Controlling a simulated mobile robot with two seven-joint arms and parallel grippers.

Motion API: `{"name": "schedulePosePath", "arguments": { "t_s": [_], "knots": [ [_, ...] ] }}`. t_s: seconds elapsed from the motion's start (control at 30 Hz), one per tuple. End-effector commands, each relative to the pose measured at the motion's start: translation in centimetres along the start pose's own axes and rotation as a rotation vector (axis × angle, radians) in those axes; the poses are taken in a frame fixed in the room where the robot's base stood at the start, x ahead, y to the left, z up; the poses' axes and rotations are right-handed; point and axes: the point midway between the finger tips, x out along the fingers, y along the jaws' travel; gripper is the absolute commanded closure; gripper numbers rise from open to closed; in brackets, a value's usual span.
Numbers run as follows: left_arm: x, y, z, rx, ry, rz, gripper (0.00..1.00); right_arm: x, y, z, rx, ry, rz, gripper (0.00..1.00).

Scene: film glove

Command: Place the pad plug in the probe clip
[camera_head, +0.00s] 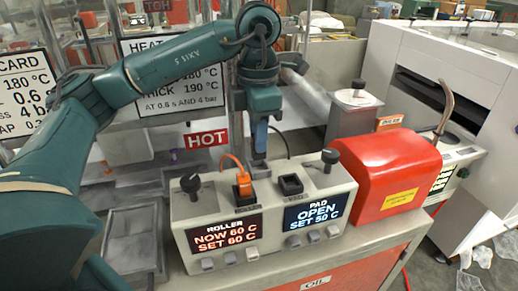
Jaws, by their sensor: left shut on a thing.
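My left gripper (262,115) points down behind the controller box and is shut on the blue pad plug (260,136). The plug is upright, with a dark cable curving off to the right. Directly below it in the picture is a small grey holder (259,168), which looks like the probe clip. Whether the plug's lower end touches or enters it I cannot tell. The controller box (262,213) has an empty black socket (290,184) above its PAD display, which reads OPEN, SET 50 C. An orange plug (243,184) sits in the ROLLER socket. My right gripper is out of view.
Black knobs (329,160) stand up from the box at both ends. A red rounded housing (388,172) is close on the right, with a metal canister (352,115) behind it. A HOT sign (207,139) and a grey tray (131,240) are on the left.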

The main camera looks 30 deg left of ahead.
Motion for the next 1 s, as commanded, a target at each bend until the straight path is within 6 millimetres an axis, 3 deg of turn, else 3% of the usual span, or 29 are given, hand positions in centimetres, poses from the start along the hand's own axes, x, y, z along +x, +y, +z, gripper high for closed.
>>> {"name": "schedulePosePath", "arguments": {
  "t_s": [0.23, 0.63, 0.67, 0.9, 1.0],
  "knots": [
    [3.2, 0.0, -0.1, 0.001, 0.004, -0.002, 1.00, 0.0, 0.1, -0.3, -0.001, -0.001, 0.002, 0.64],
    [4.1, 0.0, 0.0, 0.001, 0.001, -0.001, 1.00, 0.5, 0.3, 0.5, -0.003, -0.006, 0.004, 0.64],
    [3.9, 0.0, 0.0, 0.001, 0.001, -0.001, 0.78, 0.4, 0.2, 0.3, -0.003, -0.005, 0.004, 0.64],
    [3.8, 0.0, 0.0, 0.001, 0.001, -0.001, 0.59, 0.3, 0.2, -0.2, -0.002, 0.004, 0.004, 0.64],
    [3.8, 0.0, 0.0, 0.001, 0.001, -0.001, 0.59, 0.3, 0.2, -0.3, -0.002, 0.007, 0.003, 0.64]
  ]
}}
